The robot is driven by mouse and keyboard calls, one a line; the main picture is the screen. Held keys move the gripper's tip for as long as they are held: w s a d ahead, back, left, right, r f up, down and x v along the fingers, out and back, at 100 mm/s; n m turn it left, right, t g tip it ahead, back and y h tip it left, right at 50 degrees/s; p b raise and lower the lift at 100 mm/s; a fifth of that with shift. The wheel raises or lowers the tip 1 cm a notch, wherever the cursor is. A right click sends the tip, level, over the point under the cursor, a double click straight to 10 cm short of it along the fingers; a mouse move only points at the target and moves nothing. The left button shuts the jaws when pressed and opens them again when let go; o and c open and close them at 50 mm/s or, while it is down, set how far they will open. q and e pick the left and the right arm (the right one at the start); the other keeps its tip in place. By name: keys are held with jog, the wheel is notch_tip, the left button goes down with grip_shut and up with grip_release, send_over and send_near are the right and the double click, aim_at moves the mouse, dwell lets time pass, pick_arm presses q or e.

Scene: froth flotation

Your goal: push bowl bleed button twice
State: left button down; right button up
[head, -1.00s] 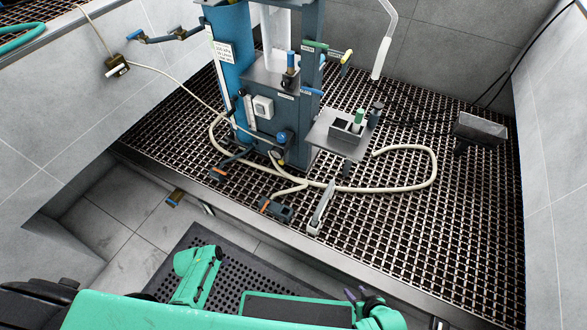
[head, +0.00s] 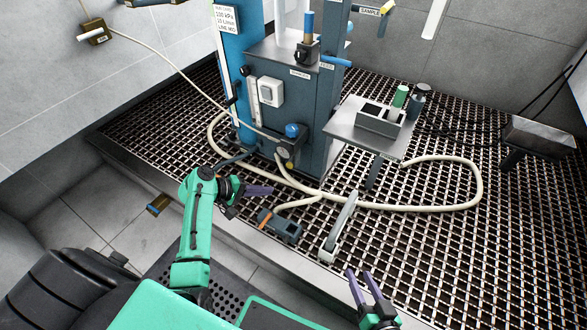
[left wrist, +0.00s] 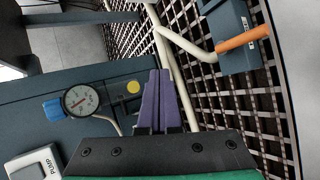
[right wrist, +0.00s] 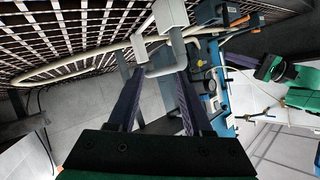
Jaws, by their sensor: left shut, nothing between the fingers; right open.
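A round yellow button (left wrist: 133,87) shows in the left wrist view on the dark blue unit, beside a round pressure gauge (left wrist: 80,98) with a blue knob (left wrist: 53,109). I cannot read any label on it. In the head view the gauge (head: 283,153) and blue knob (head: 292,130) sit low on the unit's front. My left gripper (head: 271,190) is shut and empty, in front of and below the gauge. In the left wrist view its purple fingertips (left wrist: 158,73) lie just right of the button; contact cannot be told. My right gripper (head: 358,273) is open and empty near the grating's front edge.
The blue unit (head: 324,120) carries a white pump switch (head: 270,92). A cream hose (head: 420,207) loops over the grating (head: 445,240). An orange-handled block (head: 281,226) and a grey pedal-like bar (head: 340,225) stand near the front edge. A small shelf (head: 345,133) juts out right.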

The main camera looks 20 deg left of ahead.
aim_at(290, 165)
pick_arm(q)
jog(key=w+d+b, duration=0.1)
jog(key=w+b, duration=0.5)
jog(key=w, duration=0.2)
jog(key=shift+w, duration=0.35)
pick_arm(e)
jog(key=w+d+r+t+y, duration=0.1)
jog(key=w+r+t, duration=0.7)
jog(key=w+r, duration=0.4)
jog(key=shift+d+r, duration=0.15)
jog(key=shift+r, duration=1.5)
pick_arm(q)
jog(key=shift+d+f, duration=0.1)
pick_arm(e)
jog(key=shift+r, duration=0.1)
pick_arm(q)
jog(key=shift+w, duration=0.1)
jog(key=shift+w, duration=0.3)
